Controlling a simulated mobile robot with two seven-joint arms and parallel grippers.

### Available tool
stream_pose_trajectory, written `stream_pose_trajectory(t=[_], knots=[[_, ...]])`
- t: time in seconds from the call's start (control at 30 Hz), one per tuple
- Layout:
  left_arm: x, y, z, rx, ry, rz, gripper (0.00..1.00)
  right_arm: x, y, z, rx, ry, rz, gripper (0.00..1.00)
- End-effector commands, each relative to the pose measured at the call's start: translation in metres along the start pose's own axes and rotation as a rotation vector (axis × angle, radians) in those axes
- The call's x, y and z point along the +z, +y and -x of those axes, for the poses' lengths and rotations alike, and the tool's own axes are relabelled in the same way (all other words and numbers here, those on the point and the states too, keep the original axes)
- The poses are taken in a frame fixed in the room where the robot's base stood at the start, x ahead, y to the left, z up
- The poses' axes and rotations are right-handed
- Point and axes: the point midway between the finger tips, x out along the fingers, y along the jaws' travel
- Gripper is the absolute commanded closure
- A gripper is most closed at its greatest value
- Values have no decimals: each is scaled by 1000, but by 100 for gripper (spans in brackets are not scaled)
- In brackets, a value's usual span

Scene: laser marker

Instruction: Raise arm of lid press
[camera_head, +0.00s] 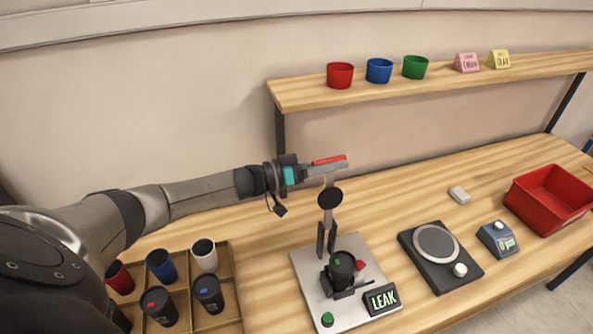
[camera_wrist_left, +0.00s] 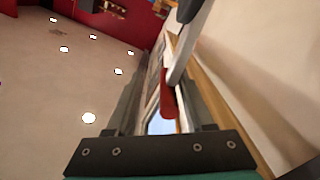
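The lid press stands on a light grey base plate (camera_head: 300,268) on the bench. Its lever arm (camera_head: 327,222) points up, with a black disc (camera_head: 330,197) on it and a red handle (camera_head: 329,160) at the top. My left gripper (camera_head: 325,168) is at the red handle. In the left wrist view the handle (camera_wrist_left: 169,98) lies between the fingers, nearer the right one, with a gap on the left. These fingers are apart. My right gripper is not in view.
A LEAK display (camera_head: 381,299) stands at the plate's front right. Right of it are a scale (camera_head: 437,243), a small meter (camera_head: 499,239) and a red bin (camera_head: 553,198). A wooden tray (camera_head: 229,260) of cups is at left. A shelf (camera_head: 430,82) with cups runs behind.

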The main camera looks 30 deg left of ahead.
Motion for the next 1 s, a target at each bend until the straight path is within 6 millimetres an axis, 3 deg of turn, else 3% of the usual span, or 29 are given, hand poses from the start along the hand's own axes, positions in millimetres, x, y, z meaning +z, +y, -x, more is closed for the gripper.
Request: stream_pose_trajectory(t=[0.3,0.6,0.8,1.0], knots=[[2,-1,62,-2,-7,1,48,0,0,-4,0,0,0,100],[4,-1,111,-3,-9,3,48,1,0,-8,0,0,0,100],[3,-1,130,-3,-8,2,48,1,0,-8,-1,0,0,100],[2,-1,136,-2,-6,2,48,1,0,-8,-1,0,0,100]])
